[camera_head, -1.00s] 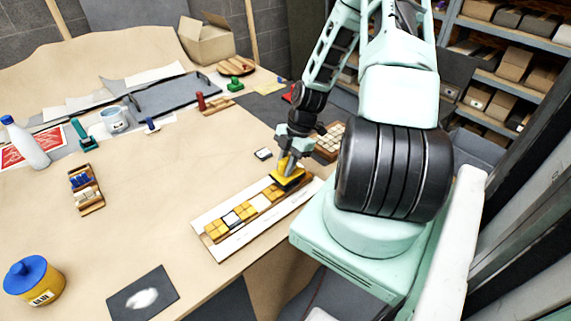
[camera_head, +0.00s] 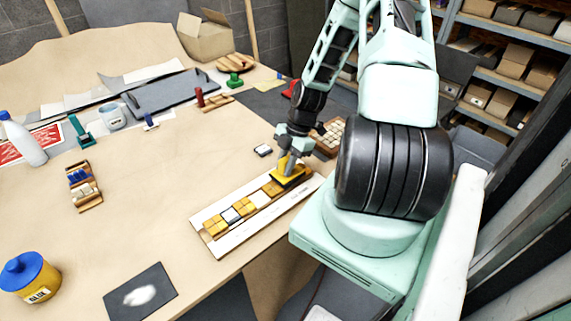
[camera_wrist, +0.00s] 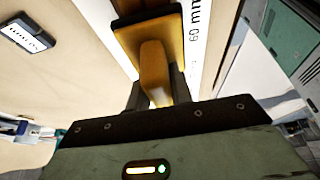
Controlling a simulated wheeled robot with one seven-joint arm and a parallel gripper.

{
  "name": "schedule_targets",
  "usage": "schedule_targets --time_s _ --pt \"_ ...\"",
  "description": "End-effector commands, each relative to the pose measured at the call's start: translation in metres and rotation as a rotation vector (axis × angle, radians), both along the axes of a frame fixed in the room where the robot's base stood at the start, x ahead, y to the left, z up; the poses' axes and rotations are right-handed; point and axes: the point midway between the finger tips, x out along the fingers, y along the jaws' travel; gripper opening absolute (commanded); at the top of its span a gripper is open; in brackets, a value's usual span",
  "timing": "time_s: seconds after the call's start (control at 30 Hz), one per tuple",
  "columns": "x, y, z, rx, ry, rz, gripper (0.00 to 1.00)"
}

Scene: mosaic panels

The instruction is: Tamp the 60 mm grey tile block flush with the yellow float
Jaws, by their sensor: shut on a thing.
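My gripper (camera_head: 288,162) is shut on the upright handle of the yellow float (camera_head: 290,177). In the wrist view, the gripper (camera_wrist: 156,92) has a finger on each side of the float's handle (camera_wrist: 153,66). The float is over the right end of the long mosaic panel (camera_head: 262,215); I cannot tell whether it presses on the tiles. The panel holds a row of yellow and pale tiles (camera_head: 217,226). Printed "60 mm" (camera_wrist: 194,27) shows on the white strip beside the float. I cannot make out the grey tile block; the float covers that end of the row.
A small dark-edged white piece (camera_head: 263,150) lies behind the panel. A tray of pale tiles (camera_head: 330,137) stands behind the float, near my arm. A glue jar (camera_head: 31,279) and a dark mat (camera_head: 140,294) are at the front left. The table's middle is clear.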

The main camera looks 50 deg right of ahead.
Motion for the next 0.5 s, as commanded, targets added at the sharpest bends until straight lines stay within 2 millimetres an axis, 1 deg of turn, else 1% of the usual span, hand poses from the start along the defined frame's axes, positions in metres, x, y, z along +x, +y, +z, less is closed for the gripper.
schedule_targets --time_s 0.5 --pt "0.0001 -0.0001 -0.0062 0.000 0.000 0.000 0.04"
